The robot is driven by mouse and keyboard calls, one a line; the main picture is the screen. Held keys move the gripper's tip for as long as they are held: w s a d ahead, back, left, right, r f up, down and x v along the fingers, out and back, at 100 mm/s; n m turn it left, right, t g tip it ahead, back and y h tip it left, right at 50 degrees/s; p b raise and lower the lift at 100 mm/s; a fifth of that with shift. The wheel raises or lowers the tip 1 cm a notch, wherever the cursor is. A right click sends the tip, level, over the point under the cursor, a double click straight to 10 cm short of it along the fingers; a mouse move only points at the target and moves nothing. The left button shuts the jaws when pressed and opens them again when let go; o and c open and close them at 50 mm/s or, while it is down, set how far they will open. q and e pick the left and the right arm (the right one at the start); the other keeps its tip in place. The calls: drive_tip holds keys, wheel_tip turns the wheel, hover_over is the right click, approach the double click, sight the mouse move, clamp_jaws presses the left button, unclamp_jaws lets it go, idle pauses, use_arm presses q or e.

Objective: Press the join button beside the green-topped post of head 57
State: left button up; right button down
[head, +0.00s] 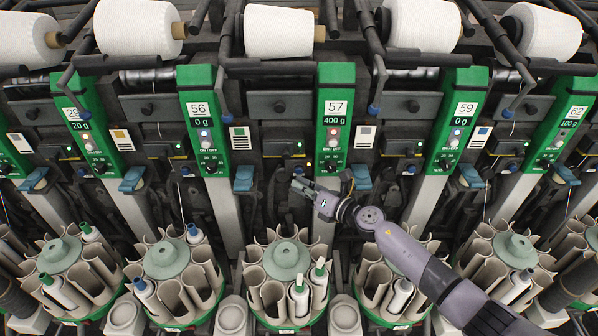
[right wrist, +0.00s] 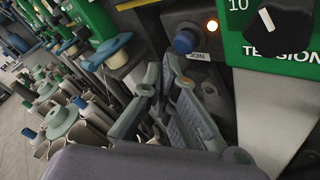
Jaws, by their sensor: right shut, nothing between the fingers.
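The post of head 57 (head: 335,120) stands right of centre in the head view, with a green top marked 57 and 400 g. In the right wrist view its green panel (right wrist: 285,60) shows a tension knob. My right gripper (head: 298,183) is shut and empty, just below the button's box. In the right wrist view its fingertips (right wrist: 161,66) appear left of and below the button; contact is not visible. My left gripper is out of view.
Posts of head 56 (head: 204,120) and head 59 (head: 458,120) flank it. Blue levers (head: 243,178) jut out near the posts. Below are round bobbin magazines (head: 287,262) with several tubes. White yarn cones (head: 278,32) line the top.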

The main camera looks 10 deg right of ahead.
drive_tip(key=shift+s, duration=0.1)
drive_tip(key=s+p, duration=0.1)
drive_tip(key=s, duration=0.1)
drive_tip(key=s+a+p, duration=0.1)
drive_tip(key=s, duration=0.1)
drive_tip(key=shift+s, duration=0.35)
idle(0.6)
